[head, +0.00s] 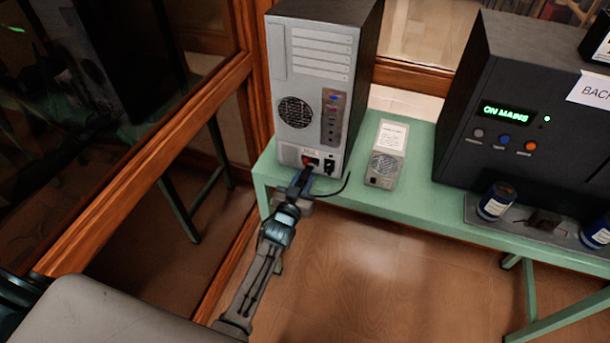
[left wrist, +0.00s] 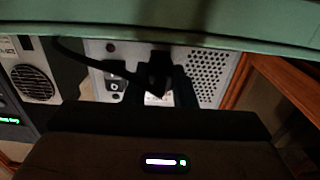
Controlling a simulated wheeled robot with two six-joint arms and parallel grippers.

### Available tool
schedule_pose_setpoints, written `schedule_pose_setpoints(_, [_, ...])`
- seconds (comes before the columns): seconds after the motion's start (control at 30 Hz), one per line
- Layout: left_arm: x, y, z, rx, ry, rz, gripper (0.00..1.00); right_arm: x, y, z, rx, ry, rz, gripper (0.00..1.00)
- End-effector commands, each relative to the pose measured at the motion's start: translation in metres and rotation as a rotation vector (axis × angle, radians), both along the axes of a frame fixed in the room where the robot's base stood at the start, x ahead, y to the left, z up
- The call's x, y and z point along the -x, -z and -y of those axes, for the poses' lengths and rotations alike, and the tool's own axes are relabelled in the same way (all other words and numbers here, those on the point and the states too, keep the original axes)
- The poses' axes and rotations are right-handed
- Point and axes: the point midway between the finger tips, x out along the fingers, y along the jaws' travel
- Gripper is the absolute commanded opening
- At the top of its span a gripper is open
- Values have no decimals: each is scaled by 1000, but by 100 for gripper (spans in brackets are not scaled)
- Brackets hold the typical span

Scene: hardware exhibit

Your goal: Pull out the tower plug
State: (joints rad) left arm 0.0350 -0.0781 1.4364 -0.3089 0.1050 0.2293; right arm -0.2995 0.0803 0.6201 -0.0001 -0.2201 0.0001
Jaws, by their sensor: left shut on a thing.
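The computer tower (head: 340,120) stands on the green bench with its grey rear panel facing me. The black tower plug (left wrist: 157,72) is at the low part of this panel, with its cable curving off to the left in the left wrist view. My left gripper (head: 302,180) is at the bench's front edge, shut on the plug and reaching toward the panel. The fingers hide part of the plug, and I cannot tell how deep it sits. A black socket (head: 330,167) shows just right of it. My right gripper is out of view.
A small grey power unit (head: 385,165) with a label stands right of the tower. A large black box (head: 530,110) reading "ON MAINS" is further right, with dark blue cans (head: 495,203) before it. A wood-framed glass case (head: 150,150) is close on the left. The floor in front is clear.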

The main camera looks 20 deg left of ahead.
Motion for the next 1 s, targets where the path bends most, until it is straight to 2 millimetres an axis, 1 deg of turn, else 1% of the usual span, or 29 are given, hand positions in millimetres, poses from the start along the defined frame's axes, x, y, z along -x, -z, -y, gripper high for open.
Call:
schedule_pose_setpoints(0.03, [9,0,0,0,0,-6,0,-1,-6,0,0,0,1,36])
schedule_pose_setpoints(0.1, [13,1,0,0,0,-6,0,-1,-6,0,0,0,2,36])
schedule_pose_setpoints(0.33, [13,2,0,0,0,-4,0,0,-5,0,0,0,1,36])
schedule_pose_setpoints(0.37, [13,2,0,0,0,-4,27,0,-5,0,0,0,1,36])
schedule_pose_setpoints(0.4, [13,2,0,0,0,-4,35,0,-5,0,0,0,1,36])
schedule_pose_setpoints(0.47, [13,2,0,0,0,-4,45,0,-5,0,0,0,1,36])
schedule_pose_setpoints(0.77, [14,1,0,0,0,-4,45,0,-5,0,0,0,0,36])
schedule_pose_setpoints(0.87, [22,2,-1,0,0,-5,45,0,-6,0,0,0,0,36])
schedule_pose_setpoints(1.0, [44,2,-1,0,-1,-6,45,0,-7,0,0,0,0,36])
